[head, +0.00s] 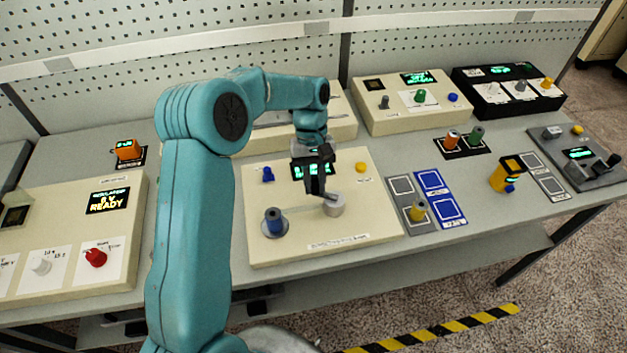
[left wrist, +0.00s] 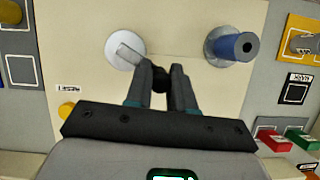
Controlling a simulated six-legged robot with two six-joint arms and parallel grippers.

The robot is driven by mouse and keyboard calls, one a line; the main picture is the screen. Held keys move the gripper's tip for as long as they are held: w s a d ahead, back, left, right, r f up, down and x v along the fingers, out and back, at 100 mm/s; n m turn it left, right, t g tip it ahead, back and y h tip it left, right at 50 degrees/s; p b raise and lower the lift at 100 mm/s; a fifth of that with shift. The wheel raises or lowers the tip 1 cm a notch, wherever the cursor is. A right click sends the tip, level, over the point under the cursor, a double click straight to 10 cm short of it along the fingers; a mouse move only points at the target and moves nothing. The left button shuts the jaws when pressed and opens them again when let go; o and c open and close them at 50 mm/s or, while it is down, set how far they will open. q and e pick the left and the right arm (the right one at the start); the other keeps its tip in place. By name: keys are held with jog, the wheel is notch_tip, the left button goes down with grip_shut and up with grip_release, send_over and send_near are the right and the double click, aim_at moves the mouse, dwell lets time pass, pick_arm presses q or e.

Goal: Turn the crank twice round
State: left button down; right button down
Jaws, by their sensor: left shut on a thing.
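The crank sits on the cream winding panel (head: 282,175). Its round pale hub (head: 333,205) shows in the head view and also in the left wrist view (left wrist: 112,50), with a short grey crank arm (left wrist: 131,56) reaching from it. My left gripper (head: 318,188) is over the panel just behind the hub. In the left wrist view its fingers (left wrist: 160,82) are closed about the dark crank knob (left wrist: 159,73) at the arm's end; the fingers partly hide it. A blue spool (head: 274,220) stands upright on a grey disc to the left of the hub. My right gripper is not in view.
A blue knob (head: 268,174) and a yellow button (head: 361,167) stand on the same panel. A yellow spool (head: 418,210) stands on marked pads (head: 401,185) to the right. Other consoles (head: 408,102) line the bench behind and beside.

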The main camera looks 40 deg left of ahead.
pick_arm(q)
jog(key=w+m+y+p, duration=0.1)
jog(key=m, duration=0.2)
jog(key=shift+w+g, duration=0.2)
jog(key=shift+g, duration=0.1)
jog(key=w+m+y, duration=0.1)
jog(key=m, duration=0.1)
jog(key=shift+m, duration=0.3)
jog(key=m, duration=0.1)
jog(key=w+m, duration=0.1)
jog(key=shift+w+d+m+g+y+p, duration=0.15)
jog(key=shift+d+m+g+y+p, duration=0.05)
jog(key=shift+m+g+y+p, duration=0.2)
jog(key=m, duration=0.1)
jog(key=w+m+y, duration=0.1)
jog(key=shift+d+m, duration=0.3)
jog(key=shift+m, duration=0.1)
jog(key=m, duration=0.1)
jog(key=w+d+m+y, duration=0.1)
jog(key=m, duration=0.1)
jog(key=shift+f, duration=0.1)
jog(key=shift+w+d+m+t+y+b, duration=0.2)
jog(key=shift+d+m+t+y, duration=0.15)
jog(key=shift+m, duration=0.5)
jog(key=shift+w+d+m+t+y+b, duration=0.15)
jog(key=shift+d+m+t+y, duration=0.15)
jog(key=shift+m, duration=0.55)
jog(key=shift+s, duration=0.1)
